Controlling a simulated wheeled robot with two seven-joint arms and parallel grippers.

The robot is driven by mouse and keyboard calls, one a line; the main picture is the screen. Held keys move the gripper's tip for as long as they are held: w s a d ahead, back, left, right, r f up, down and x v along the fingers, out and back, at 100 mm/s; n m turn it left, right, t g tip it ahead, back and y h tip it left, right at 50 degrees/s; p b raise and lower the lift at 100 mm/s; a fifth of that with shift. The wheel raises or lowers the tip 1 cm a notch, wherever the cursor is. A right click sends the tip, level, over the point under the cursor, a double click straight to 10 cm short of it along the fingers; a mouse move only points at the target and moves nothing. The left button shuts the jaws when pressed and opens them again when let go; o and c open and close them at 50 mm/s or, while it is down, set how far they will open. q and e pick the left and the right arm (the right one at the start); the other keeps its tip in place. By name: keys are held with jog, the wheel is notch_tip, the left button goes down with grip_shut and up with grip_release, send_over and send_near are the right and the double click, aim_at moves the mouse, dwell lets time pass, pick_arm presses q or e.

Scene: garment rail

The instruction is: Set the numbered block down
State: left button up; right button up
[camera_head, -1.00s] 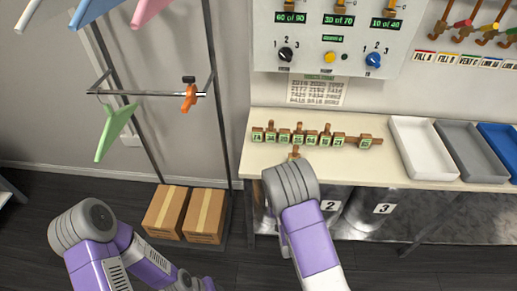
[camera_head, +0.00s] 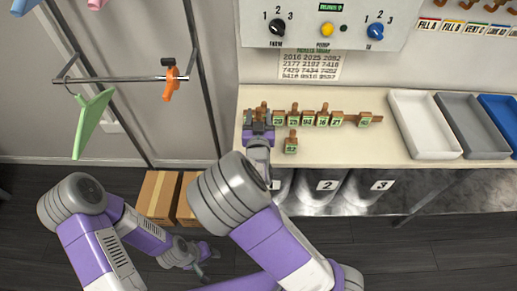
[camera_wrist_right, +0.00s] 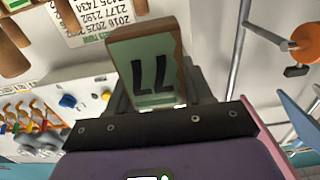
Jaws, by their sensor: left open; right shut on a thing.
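My right gripper (camera_head: 258,128) is over the left end of the block row on the cream table. It is shut on a numbered block (camera_wrist_right: 148,72), which fills the middle of the right wrist view. The block has a wooden edge and a green face with a dark two-digit number. In the head view the gripper mostly hides it, so I cannot tell whether it touches the table. Other numbered blocks (camera_head: 308,118) stand in a row just to the right. A single block (camera_head: 291,146) stands in front of that row. My left gripper (camera_head: 210,262) is open and low, away from the table.
White (camera_head: 425,152), grey (camera_head: 475,150) and blue trays stand on the right of the table (camera_head: 350,150). A control panel (camera_head: 330,22) with knobs hangs behind. A rail (camera_head: 125,79) with a green hanger (camera_head: 90,122) and an orange clamp (camera_head: 170,85) is at left. The table front is clear.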

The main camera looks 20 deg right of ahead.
notch_tip(320, 180, down, 10)
jog(key=b, duration=0.3)
jog(key=shift+r, duration=0.15)
jog(key=shift+b, duration=0.35)
jog(key=o, duration=0.6)
jog(key=shift+f, duration=0.25)
jog(key=o, duration=0.4)
jog(key=shift+r, duration=0.1)
jog(key=shift+o, duration=0.2)
